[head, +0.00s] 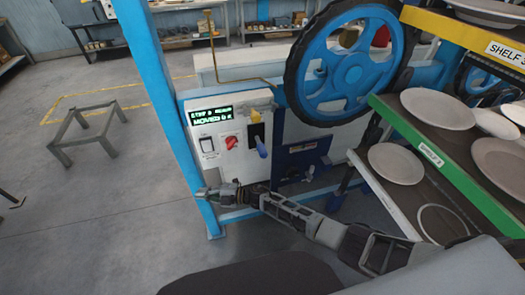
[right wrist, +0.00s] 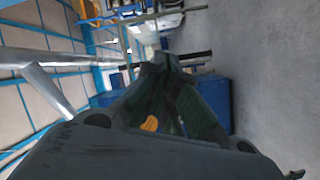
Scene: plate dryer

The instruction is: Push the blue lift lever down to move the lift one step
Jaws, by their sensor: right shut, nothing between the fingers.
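The blue lift lever (head: 261,148) sticks out of a black slot on the right side of the white control panel (head: 230,166), angled down in the picture. My right arm reaches in from the lower right. Its gripper (head: 203,192) is shut and empty, below and left of the lever, near the panel's lower left corner and the blue post. It is apart from the lever in the picture. In the right wrist view the dark closed fingers (right wrist: 162,66) fill the middle, and I cannot make out the lever there. My left gripper is not in view.
The panel also carries a lit green display (head: 210,116), a white switch (head: 207,145), a red knob (head: 231,142) and a yellow part (head: 254,114). A blue wheel (head: 352,75) stands right of it. Plate shelves (head: 430,155) crowd the right.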

